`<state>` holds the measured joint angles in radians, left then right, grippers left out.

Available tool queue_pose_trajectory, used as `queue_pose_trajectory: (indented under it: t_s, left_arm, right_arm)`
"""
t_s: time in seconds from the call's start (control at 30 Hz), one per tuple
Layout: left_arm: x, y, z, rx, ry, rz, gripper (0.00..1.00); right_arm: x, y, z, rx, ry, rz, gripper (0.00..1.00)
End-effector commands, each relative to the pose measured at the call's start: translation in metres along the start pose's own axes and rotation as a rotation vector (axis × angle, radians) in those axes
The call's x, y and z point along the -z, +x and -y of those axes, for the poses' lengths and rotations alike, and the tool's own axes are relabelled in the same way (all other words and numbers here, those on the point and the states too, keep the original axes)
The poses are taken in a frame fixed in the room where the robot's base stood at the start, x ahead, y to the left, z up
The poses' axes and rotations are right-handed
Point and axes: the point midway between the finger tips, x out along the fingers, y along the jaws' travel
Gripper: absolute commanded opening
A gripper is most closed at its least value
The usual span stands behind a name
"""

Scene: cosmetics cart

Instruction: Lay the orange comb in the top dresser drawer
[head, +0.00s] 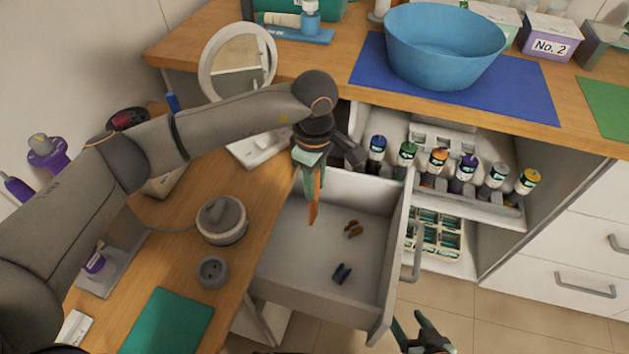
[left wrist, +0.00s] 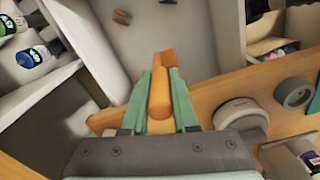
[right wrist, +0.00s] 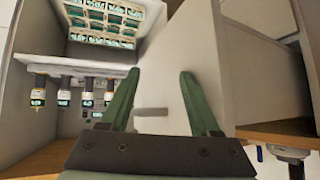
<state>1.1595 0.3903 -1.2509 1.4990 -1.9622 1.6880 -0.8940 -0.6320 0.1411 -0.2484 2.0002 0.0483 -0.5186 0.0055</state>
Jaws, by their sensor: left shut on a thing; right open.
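My left gripper (head: 311,165) is shut on the orange comb (head: 313,205), which hangs pointing down over the back left part of the open top drawer (head: 310,268). In the left wrist view the comb (left wrist: 160,90) sits between the fingers of the gripper (left wrist: 160,105). The comb's lower end appears above the drawer floor; its exact height is hard to tell. The drawer holds a brown clip (head: 353,229) and a dark blue clip (head: 342,273). My right gripper (head: 425,335) is open and empty near the drawer's front; its fingers (right wrist: 155,95) show the drawer front between them.
An open shelf with several bottles (head: 438,160) stands right of the drawer. A blue bowl (head: 440,50) sits on the upper counter. A lidded round pot (head: 221,220) and a grey round holder (head: 212,272) stand on the wooden top left of the drawer. The drawer floor is mostly free.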

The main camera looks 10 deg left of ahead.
Motion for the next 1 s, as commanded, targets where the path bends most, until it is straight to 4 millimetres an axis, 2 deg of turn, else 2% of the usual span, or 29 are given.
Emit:
queue_pose_trajectory:
  t_s: [1.0]
  left_arm:
    - [0.0, 0.053, 0.0, 0.0, -0.001, 0.0, 0.0]
  right_arm:
    - [-0.027, 0.022, -0.005, -0.002, -0.006, 0.001, 0.63]
